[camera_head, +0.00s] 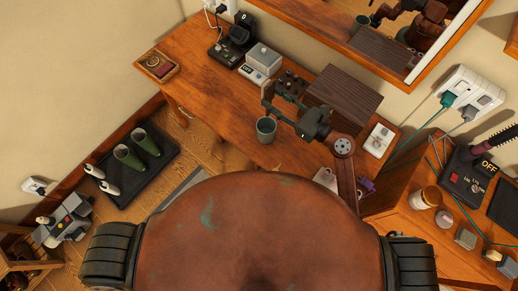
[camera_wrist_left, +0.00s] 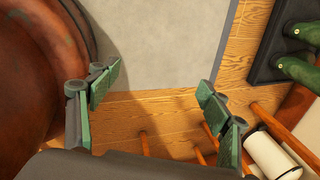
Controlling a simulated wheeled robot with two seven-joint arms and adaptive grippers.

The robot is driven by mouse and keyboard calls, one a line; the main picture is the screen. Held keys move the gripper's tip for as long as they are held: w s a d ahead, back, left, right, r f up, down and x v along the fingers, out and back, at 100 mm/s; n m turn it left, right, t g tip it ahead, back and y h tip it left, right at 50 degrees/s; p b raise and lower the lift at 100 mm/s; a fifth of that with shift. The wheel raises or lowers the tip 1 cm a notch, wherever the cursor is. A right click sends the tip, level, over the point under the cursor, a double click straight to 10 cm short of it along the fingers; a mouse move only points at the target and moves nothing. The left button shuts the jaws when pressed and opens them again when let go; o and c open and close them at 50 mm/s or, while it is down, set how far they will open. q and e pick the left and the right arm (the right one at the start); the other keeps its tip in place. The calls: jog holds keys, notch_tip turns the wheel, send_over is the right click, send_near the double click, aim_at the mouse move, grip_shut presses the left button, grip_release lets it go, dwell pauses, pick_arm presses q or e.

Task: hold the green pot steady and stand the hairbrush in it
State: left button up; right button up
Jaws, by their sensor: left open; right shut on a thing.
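The green pot (camera_head: 266,130) is a small grey-green cup near the front edge of the wooden desk, upright and seemingly empty. My left gripper (camera_wrist_left: 155,105) shows only in the left wrist view, open and empty above the floor, far from the pot. A purple item (camera_head: 366,185) lies partly hidden by my right arm, and a dark bristled tool (camera_head: 497,142) is at the right edge.
A dark wooden box (camera_head: 343,97) stands behind my right gripper. A mirror (camera_head: 400,35) hangs above. A boot tray (camera_head: 125,165) lies on the floor at left.

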pick_arm(q)
jog(key=shift+o, duration=0.4)
jog(key=w+d+r+m+t+y, duration=0.1)
jog(key=w+d+r+m+t, duration=0.2)
jog(key=w+r+m, duration=0.4)
jog(key=w+r, duration=0.1)
jog(key=w, duration=0.4)
jog(key=shift+d+r, duration=0.35)
jog(key=shift+r, duration=0.05)
jog(key=m+t+h, duration=0.2)
jog(key=m+t, duration=0.8)
jog(key=m, duration=0.2)
send_near(264, 138)
jog(key=a+f, duration=0.8)
jog(key=a, duration=0.4)
jog(key=d+r+m+t+h, duration=0.2)
jog(key=d+r+m+h, duration=0.3)
jog(key=d+m, duration=0.45)
jog(key=shift+y, duration=0.6)
jog(key=w, duration=0.3)
jog(key=w+d, duration=0.1)
jog(key=w, duration=0.3)
jog(key=w+d, duration=0.1)
jog(key=w, duration=0.3)
jog(key=shift+w+d+r, duration=0.1)
jog(key=shift+d+r, duration=0.1)
jog(key=shift+r, duration=0.2)
jog(key=shift+c, duration=0.7)
